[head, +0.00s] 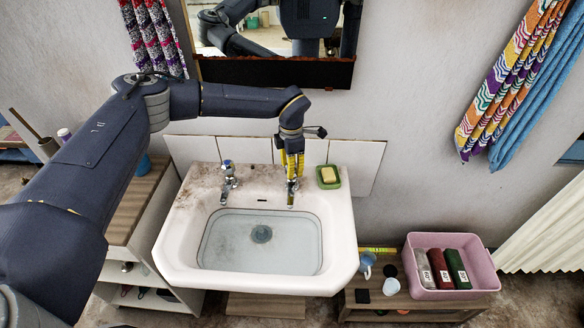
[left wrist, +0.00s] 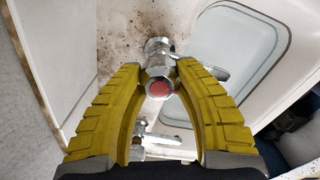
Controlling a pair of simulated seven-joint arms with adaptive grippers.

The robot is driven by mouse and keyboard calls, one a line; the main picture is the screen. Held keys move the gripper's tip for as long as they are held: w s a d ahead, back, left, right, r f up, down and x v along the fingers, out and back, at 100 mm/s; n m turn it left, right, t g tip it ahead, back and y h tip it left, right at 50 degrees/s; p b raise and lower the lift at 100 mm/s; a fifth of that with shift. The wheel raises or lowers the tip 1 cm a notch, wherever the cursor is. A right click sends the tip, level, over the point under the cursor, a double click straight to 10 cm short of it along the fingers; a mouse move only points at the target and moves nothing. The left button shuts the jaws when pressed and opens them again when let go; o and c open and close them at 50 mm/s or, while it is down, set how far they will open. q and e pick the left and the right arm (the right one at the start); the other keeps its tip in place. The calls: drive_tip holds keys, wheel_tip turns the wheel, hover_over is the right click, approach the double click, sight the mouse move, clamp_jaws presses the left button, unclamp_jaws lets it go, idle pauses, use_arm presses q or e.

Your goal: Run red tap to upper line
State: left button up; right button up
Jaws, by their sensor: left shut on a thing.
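The white stone basin (head: 172,262) stands against the wall and holds clear water (head: 225,245) over a dark drain (head: 261,233). A paler edge runs round the water; I cannot make out separate level lines. The red tap (left wrist: 158,89), chrome with a red cap, is at the basin's back right. My left gripper (head: 291,177) reaches down over it, its yellow fingers shut on the tap's head from both sides. In the head view the fingers hide most of the tap; its spout (head: 290,199) shows below. I cannot tell whether water runs. My right gripper is not in view.
A blue-topped tap (head: 228,172) stands at the back left. A green soap dish (head: 328,177) sits on the back right corner. A mirror (head: 275,72) hangs above. A pink tub (head: 480,284) with rolls, a blue mug (head: 367,264) and a white cup (head: 391,286) stand at right.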

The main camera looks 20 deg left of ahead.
use_arm(q)
drive_tip(key=o, duration=0.7)
drive_tip(key=shift+s+a+f, duration=0.2)
drive_tip(key=shift+a+f, duration=0.1)
drive_tip(key=shift+a, duration=0.05)
drive_tip(key=o, duration=0.4)
drive_tip(key=shift+a+r, duration=0.1)
drive_tip(key=shift+a, duration=0.05)
drive_tip(key=shift+o, duration=0.9)
drive_tip(key=shift+w+d+r, duration=0.1)
drive_tip(key=shift+d, duration=0.15)
drive_tip(key=shift+r, duration=0.3)
wheel_tip(320, 180, up, 11)
drive_tip(key=shift+r, duration=0.2)
